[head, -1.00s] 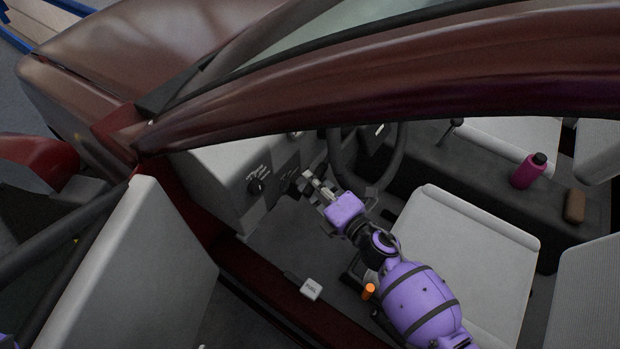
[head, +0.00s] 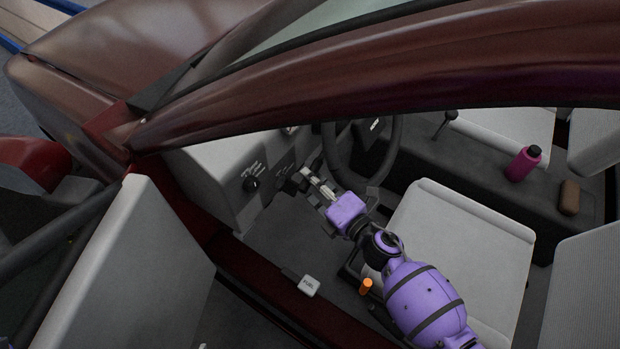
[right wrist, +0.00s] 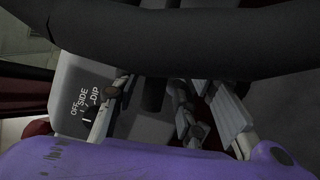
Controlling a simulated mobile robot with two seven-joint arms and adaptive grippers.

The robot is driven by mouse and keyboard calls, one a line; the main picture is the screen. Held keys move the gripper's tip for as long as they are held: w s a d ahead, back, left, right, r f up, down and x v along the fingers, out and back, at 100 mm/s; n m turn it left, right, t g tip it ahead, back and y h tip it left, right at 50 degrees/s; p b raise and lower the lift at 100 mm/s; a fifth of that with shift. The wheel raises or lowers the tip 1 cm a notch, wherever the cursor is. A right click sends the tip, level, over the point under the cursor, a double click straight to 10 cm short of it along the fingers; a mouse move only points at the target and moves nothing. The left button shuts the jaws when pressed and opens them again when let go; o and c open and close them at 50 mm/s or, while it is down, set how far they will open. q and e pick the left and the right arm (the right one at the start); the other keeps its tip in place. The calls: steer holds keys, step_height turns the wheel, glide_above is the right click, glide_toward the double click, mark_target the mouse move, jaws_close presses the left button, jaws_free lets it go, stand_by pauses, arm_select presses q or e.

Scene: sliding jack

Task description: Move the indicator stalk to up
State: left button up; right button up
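My right gripper (head: 312,181) is inside the car, beside the steering wheel (head: 334,160) on its near side. Its fingertips are close to a dark part (head: 290,187) by the column, which may be the indicator stalk. In the right wrist view its fingers (right wrist: 148,105) are spread, with a dark piece (right wrist: 153,93) showing between or beyond them. I cannot tell whether they touch it, or the stalk's position. The steering wheel rim (right wrist: 180,45) covers the top of that view. My left gripper is not in view.
A light switch knob (head: 251,185) sits on the grey dash (head: 215,180); its OFF, SIDE and DIP marks show in the right wrist view. The open door (head: 135,265) is at left, the roof pillar crosses above. A FUEL lever (head: 309,285) and orange-topped lever (head: 366,286) are below.

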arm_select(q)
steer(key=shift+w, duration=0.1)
arm_select(e)
steer(key=v, duration=1)
steer(key=shift+s+d, duration=0.2)
steer(key=shift+d, duration=0.05)
steer(key=s+d+f+m+h+p, duration=0.3)
steer(key=d+m+h, duration=0.45)
steer(key=m, duration=0.85)
arm_select(q)
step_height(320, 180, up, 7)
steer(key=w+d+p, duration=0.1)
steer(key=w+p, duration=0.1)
steer(key=p, duration=0.1)
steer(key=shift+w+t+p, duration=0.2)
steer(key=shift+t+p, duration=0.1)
steer(key=shift+p, duration=0.1)
arm_select(e)
steer(key=s+d+f+m+g+h, duration=0.1)
steer(key=s+m, duration=0.4)
steer(key=s, duration=0.7)
steer(key=s+d+f+m+g+h, duration=0.1)
steer(key=s+f+m+g, duration=0.3)
steer(key=s, duration=0.8)
steer(key=d+m, duration=0.1)
steer(key=m, duration=0.1)
steer(key=shift+s+m, duration=0.2)
steer(key=shift+m, duration=0.1)
